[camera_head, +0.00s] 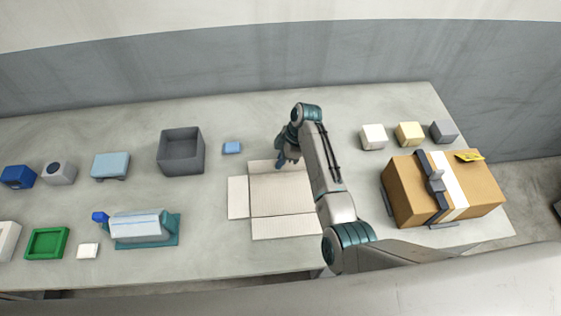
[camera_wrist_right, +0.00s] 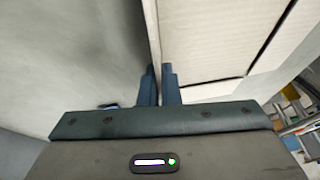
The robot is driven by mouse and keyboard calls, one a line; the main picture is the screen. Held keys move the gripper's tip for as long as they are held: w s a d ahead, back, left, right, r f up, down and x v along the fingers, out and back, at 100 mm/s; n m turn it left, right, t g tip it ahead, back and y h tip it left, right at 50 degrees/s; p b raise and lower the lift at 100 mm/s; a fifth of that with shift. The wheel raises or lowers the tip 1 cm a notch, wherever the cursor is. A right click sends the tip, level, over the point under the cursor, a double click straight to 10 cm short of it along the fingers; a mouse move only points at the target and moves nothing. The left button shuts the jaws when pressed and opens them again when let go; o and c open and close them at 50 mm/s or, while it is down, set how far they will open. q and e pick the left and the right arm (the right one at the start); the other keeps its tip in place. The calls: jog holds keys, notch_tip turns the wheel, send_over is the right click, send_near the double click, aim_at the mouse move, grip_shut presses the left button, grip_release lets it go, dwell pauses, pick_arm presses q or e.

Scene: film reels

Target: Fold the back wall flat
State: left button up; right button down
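A pale cardboard carton (camera_head: 283,195) lies opened out on the table in the head view, with a left flap (camera_head: 238,198) and front flap (camera_head: 285,228) lying flat. Its back wall (camera_head: 262,167) is a narrow strip along the far edge, partly hidden by my right arm; its exact angle is hard to tell. My right gripper (camera_head: 290,158) is at this wall. In the right wrist view, the fingers of my right gripper (camera_wrist_right: 160,82) are close together, one on each side of the wall's thin edge (camera_wrist_right: 155,40). My left gripper is not in view.
A taped brown box (camera_head: 402,190) stands to the right. Several small blocks (camera_head: 410,134) stand behind it. A grey open bin (camera_head: 181,152) and a light blue block (camera_head: 232,147) stand behind and left. A green tray (camera_head: 47,243) is at far left. Bare table lies behind the carton.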

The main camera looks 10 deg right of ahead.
jog(key=shift+w+f+g+b, duration=0.3)
jog(key=shift+w+g+b, duration=0.45)
jog(key=shift+g, duration=0.25)
jog(key=g+b, duration=0.1)
jog(key=b, duration=0.1)
jog(key=w+m+g+b, duration=0.1)
jog(key=shift+f+b, duration=0.3)
jog(key=shift+b, duration=0.05)
jog(key=shift+w+g+b, duration=0.15)
jog(key=shift+g+b, duration=0.55)
jog(key=shift+b, duration=0.05)
jog(key=shift+r, duration=0.1)
jog(key=c, duration=1.6)
grip_release()
jog(key=shift+c, duration=0.2)
